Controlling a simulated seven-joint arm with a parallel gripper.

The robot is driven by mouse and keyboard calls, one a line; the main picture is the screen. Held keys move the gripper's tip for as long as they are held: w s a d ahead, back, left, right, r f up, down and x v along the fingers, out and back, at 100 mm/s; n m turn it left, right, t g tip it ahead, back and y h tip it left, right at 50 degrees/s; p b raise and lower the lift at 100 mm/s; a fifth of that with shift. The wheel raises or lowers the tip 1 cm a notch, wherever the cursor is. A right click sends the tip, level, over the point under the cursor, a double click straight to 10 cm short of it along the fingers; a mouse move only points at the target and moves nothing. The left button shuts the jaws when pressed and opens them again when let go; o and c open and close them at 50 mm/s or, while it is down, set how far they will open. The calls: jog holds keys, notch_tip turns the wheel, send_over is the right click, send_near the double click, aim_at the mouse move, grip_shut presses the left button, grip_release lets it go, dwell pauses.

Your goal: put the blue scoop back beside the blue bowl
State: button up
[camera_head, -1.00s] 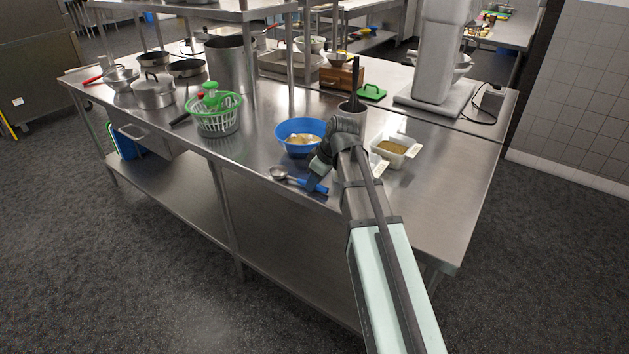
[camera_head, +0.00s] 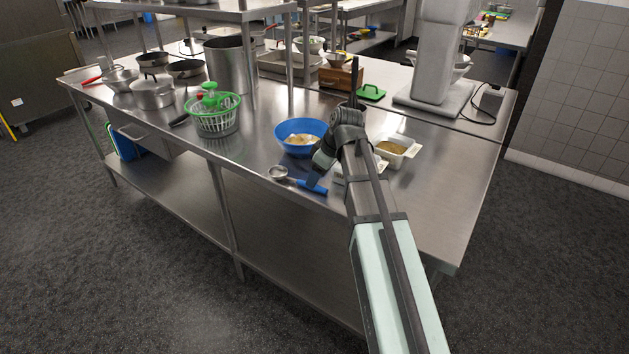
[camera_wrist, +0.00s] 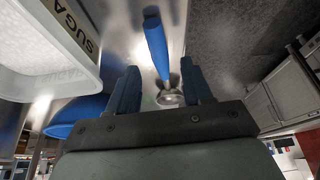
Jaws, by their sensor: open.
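The blue scoop lies on the steel table near its front edge, its blue handle (camera_head: 312,187) pointing right and its round metal bowl (camera_head: 278,172) to the left. The blue bowl (camera_head: 284,138), with pale contents, stands just behind it. My gripper (camera_head: 318,174) is low over the table by the handle, partly hidden by my own arm in the head view. In the wrist view my gripper (camera_wrist: 160,88) is open with blue fingers apart. The scoop's handle (camera_wrist: 156,48) and metal bowl (camera_wrist: 170,98) show beyond and between the fingers, with nothing gripped.
A white tub marked SUGA (camera_wrist: 60,52) is close on the left in the wrist view. A tub of brown contents (camera_head: 398,147) stands right of my arm. The table front left of the scoop is clear.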

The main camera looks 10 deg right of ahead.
jog(key=v, duration=1)
jog(key=shift+r, duration=0.3)
jog(key=shift+o, duration=0.2)
